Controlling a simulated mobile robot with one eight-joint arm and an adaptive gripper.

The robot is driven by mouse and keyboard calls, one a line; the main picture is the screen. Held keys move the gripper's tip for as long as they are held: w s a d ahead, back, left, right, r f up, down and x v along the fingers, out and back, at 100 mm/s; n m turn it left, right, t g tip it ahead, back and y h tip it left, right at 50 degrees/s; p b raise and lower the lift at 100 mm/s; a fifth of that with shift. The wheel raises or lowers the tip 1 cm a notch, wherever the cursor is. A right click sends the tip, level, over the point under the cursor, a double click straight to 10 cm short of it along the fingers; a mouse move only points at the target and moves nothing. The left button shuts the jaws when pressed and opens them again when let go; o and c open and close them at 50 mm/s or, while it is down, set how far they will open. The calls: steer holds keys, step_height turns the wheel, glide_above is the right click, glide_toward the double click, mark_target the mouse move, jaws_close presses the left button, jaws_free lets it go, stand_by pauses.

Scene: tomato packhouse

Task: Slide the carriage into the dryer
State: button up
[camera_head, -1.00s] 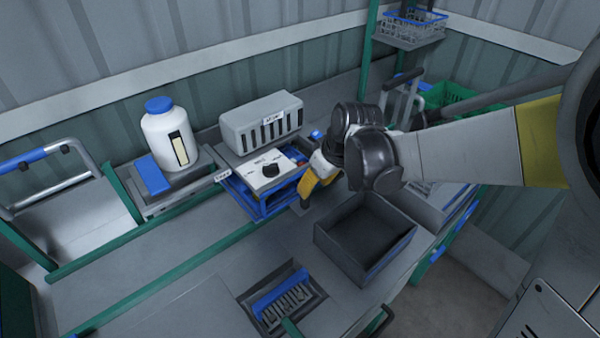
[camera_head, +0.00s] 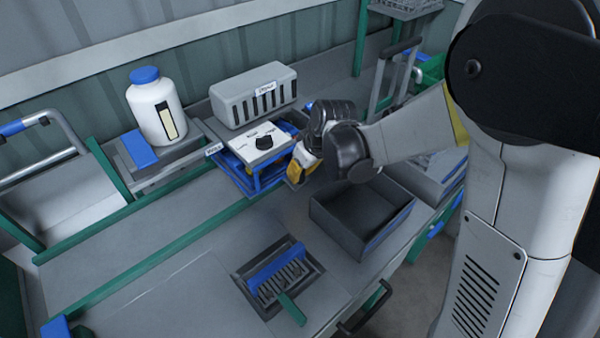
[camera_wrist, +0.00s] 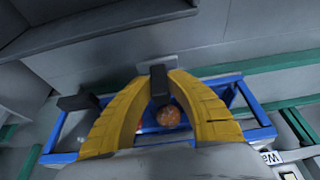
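The dryer (camera_head: 255,95) is the grey slotted box at the back of the bench. A white panel with a black knob (camera_head: 264,143) stands in front of it. The blue-framed carriage (camera_head: 254,188) is at and under that panel; in the wrist view its blue frame (camera_wrist: 262,133) spans the picture, with an orange-red tomato (camera_wrist: 169,116) inside. My yellow-fingered gripper (camera_wrist: 160,80) is at the carriage's right side in the head view. Its fingertips come together on a small dark upright piece, seemingly the carriage's handle. The contact is partly hidden in the head view.
A white bottle with a blue cap (camera_head: 156,106) stands on a scale to the left. A blue brush (camera_head: 277,268) lies in a recess in front.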

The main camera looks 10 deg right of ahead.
jaws_close()
steer(key=shift+w+d, duration=0.4)
steer(key=shift+d, duration=0.25)
steer(key=shift+w+d, duration=0.4)
steer(key=shift+d, duration=0.2)
steer(key=shift+a, duration=0.1)
steer(key=o, duration=0.5)
jaws_free()
steer(key=o, duration=0.3)
steer(key=shift+o, duration=0.2)
steer(key=v, duration=1.2)
